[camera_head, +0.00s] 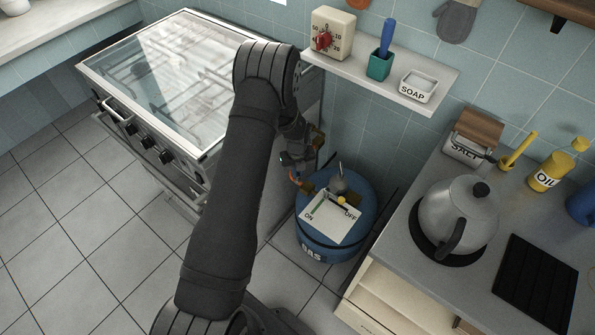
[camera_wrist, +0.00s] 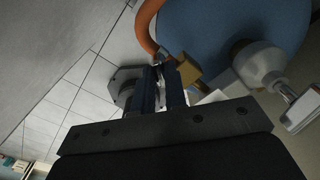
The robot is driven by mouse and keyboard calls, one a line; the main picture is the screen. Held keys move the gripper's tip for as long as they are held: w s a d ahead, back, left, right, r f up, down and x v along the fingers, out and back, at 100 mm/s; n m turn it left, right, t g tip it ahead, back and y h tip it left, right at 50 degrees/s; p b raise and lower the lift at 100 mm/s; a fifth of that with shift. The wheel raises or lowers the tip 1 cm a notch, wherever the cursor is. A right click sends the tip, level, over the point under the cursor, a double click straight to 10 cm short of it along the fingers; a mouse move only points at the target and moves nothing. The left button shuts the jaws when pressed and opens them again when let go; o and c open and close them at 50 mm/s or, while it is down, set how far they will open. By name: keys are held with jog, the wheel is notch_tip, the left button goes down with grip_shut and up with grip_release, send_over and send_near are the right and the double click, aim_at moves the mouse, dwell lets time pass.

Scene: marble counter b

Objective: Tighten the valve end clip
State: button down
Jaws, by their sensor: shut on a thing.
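The blue gas bottle (camera_head: 345,205) stands on the floor between stove and counter. On its top is a white ON/OFF plate (camera_head: 332,218) with a grey valve body and brass outlet (camera_head: 307,187). An orange hose (camera_head: 294,177) meets the outlet; it also shows in the wrist view (camera_wrist: 148,25) beside the brass fitting (camera_wrist: 188,69). My gripper (camera_wrist: 160,92) is shut at the hose's valve end. A small metallic part, apparently the valve end clip (camera_wrist: 159,73), is between its fingers, mostly hidden. In the head view my gripper (camera_head: 297,160) is left of the valve.
The glass-topped stove (camera_head: 165,75) is at left. The counter (camera_head: 400,270) with a kettle (camera_head: 458,215) is at right. A shelf (camera_head: 345,70) with a timer, a brush pot and a soap dish is above. Open floor (camera_head: 90,250) lies at lower left.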

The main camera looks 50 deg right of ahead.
jog(key=shift+m, duration=1.1)
jog(key=c, duration=1.5)
grip_release()
jog(key=shift+o, duration=0.2)
notch_tip(320, 180, up, 17)
jog(key=shift+r, duration=0.2)
jog(key=shift+f, duration=0.1)
notch_tip(320, 180, down, 17)
jog(key=shift+f, duration=0.1)
